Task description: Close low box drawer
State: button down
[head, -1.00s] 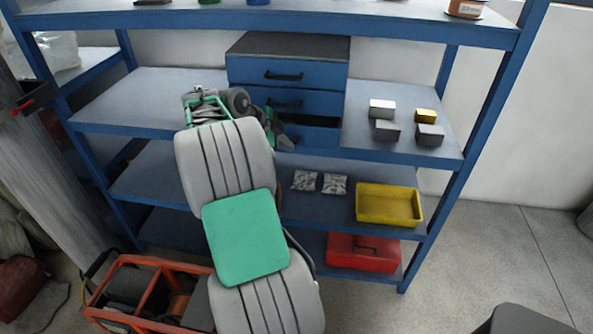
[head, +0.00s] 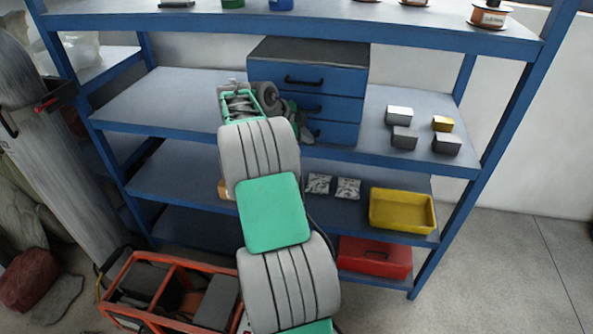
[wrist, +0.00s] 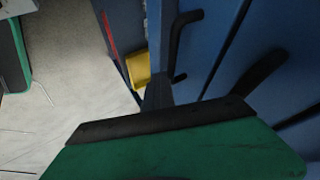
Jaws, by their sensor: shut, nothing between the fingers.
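The blue drawer box (head: 308,51) stands on the middle shelf, with a dark top and stacked drawers with black handles. Its low drawer (head: 342,133) shows at the bottom, its front looking about flush with the drawers above. Its left part is hidden behind my arm and gripper. In the wrist view, my gripper (wrist: 157,93) is shut and empty, its dark fingers at the blue drawer fronts beside a black handle (wrist: 180,40). I cannot tell whether they touch the front.
Small grey and yellow blocks (head: 404,138) sit right of the box on the same shelf. A yellow bin (head: 402,211) and silvery packets (head: 333,186) are on the shelf below, and a red case (head: 374,257) lower still. An orange-framed crate (head: 165,290) stands on the floor at left.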

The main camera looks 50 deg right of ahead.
jog(key=a+r+b, duration=0.3)
jog(key=a+r, duration=0.4)
jog(key=a, duration=0.3)
jog(key=w+a+f+n+y, duration=0.2)
jog(key=w+a+f+n, duration=0.15)
jog(key=f+n, duration=0.75)
jog(key=s+a+f+n+t+y, duration=0.1)
jog(key=s+a+f+n+y, duration=0.25)
jog(key=a+f+n, duration=0.4)
jog(key=s+a+r+n+t+y+p, duration=0.1)
jog(key=s+a+n, duration=0.35)
jog(key=a, duration=0.75)
jog(key=s+a+r+n+y, duration=0.1)
jog(key=s+a+n, duration=0.4)
jog(key=a, duration=0.7)
jog(key=a+r+n+t+p, duration=0.1)
jog(key=a+r+t, duration=0.2)
jog(key=a+r, duration=0.2)
jog(key=shift+w+r, duration=0.15)
jog(key=shift+r, duration=0.75)
